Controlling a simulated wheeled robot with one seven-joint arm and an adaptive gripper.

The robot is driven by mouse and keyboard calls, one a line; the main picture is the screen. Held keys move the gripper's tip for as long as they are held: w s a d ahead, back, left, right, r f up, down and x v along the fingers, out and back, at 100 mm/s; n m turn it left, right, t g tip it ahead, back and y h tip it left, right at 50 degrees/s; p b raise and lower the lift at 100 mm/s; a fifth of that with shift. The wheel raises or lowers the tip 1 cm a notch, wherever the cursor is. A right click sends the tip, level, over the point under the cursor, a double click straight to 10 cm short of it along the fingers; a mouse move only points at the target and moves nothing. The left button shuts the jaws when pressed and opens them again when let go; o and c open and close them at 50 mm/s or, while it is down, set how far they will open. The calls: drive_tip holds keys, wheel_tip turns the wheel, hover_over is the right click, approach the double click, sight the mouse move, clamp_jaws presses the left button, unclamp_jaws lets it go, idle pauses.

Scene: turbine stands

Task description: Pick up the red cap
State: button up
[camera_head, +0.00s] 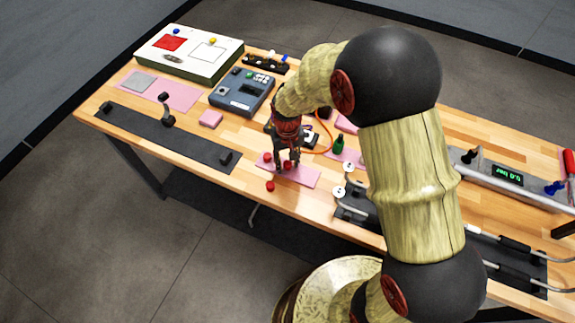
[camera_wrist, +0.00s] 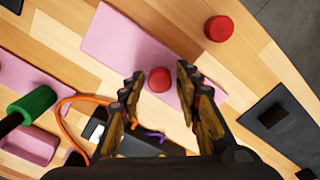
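A small round red cap (camera_wrist: 159,80) sits on a pink mat (camera_wrist: 115,35), seen between my fingers in the wrist view. My gripper (camera_wrist: 157,82) is open and points down at the mat, with a gap on both sides of the cap. A second red cap (camera_wrist: 219,28) lies on the bare wood off the mat, also seen in the head view (camera_head: 270,186). My height above the mat is hard to tell.
A green bottle-like piece (camera_head: 338,146) and an orange cable (camera_head: 324,133) are close to my gripper. A dark strip (camera_head: 165,135) with small blocks lies to the left. A grey box (camera_head: 243,92) stands behind. Metal parts (camera_head: 350,195) stand to the right.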

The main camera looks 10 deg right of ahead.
sight(287, 163)
drive_tip(key=c, duration=0.6)
drive_tip(key=shift+r, duration=0.45)
wheel_tip(287, 163, up, 2)
drive_tip(key=shift+r+p, duration=0.15)
drive_tip(key=shift+p, duration=0.2)
drive_tip(key=shift+s+d+r+p, duration=0.3)
drive_tip(key=shift+s+d+r, duration=0.65)
drive_tip(key=shift+s+r, duration=0.95)
drive_tip(key=shift+s+d+r+p, duration=0.3)
drive_tip(key=shift+s+d+r, duration=0.85)
drive_tip(key=shift+s, duration=1.25)
drive_tip(key=shift+s+d+r+p, duration=0.3)
drive_tip(key=shift+s+d+r, duration=0.45)
drive_tip(key=shift+s+r, duration=1.25)
drive_tip(key=shift+s+f, duration=0.15)
